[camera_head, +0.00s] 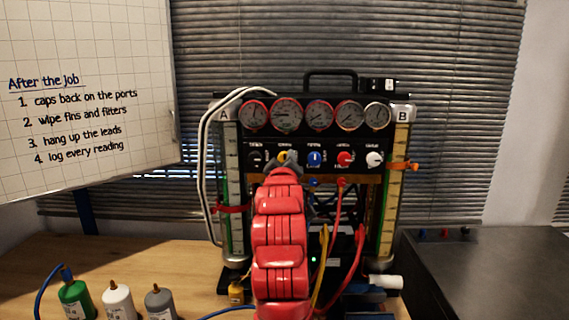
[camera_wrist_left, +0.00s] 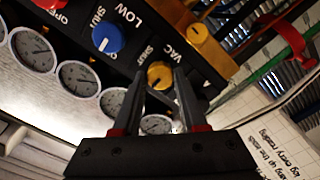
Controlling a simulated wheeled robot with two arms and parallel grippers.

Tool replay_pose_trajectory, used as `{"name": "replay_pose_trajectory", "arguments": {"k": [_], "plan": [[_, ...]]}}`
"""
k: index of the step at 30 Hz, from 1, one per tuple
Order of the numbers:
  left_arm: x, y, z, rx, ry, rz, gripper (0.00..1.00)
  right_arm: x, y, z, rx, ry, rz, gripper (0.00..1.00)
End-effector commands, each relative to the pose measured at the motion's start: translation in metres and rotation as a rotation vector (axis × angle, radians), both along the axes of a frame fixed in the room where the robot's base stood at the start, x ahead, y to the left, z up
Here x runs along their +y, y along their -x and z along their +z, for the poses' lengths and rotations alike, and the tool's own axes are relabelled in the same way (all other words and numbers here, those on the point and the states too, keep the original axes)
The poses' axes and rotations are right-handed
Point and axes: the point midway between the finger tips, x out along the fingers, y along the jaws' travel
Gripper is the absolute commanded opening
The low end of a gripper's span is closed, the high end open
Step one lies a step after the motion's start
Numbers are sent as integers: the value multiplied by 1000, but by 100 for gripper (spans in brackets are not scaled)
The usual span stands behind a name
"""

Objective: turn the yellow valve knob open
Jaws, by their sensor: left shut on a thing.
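The yellow valve knob (camera_head: 282,156) is on the black front panel of the gauge rig (camera_head: 330,140), below the gauges. It shows in the left wrist view (camera_wrist_left: 160,74) near the labels VAC and SHUT. My left gripper (camera_head: 291,160) reaches up to the panel from below and partly covers the knob. In the left wrist view its dark fingers (camera_wrist_left: 162,78) stand on either side of the knob, shut on it. The knob's exact pointer angle is hard to read. My right gripper is in neither view.
A blue knob (camera_head: 315,158), a red knob (camera_head: 345,159) and a white knob (camera_head: 374,158) sit to the right on the panel. Red and yellow hoses hang below. Several bottles (camera_head: 117,300) stand on the wooden table (camera_head: 180,255). A whiteboard (camera_head: 85,90) is at left.

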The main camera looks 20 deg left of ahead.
Motion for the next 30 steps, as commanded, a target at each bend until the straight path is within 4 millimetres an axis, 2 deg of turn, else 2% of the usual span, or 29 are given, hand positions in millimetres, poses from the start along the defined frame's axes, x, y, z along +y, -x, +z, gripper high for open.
{"name": "replay_pose_trajectory", "arguments": {"k": [4, 5, 9, 18, 22, 26, 30], "plan": [[0, 0, 0, -1, 0, 1, 0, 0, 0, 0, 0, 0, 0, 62], [0, 0, 0, -1, 0, 1, 45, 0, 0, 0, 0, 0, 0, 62], [0, 0, 0, -1, 0, 1, 71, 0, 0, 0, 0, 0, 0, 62], [0, 1, 0, 0, 0, 0, 72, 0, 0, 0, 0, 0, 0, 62], [-3, 8, -1, 0, 0, -1, 72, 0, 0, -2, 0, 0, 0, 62], [-9, 27, -1, -6, 0, -1, 72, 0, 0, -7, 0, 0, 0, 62], [-19, 59, -2, -6, 2, -3, 72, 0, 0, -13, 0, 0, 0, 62]]}}
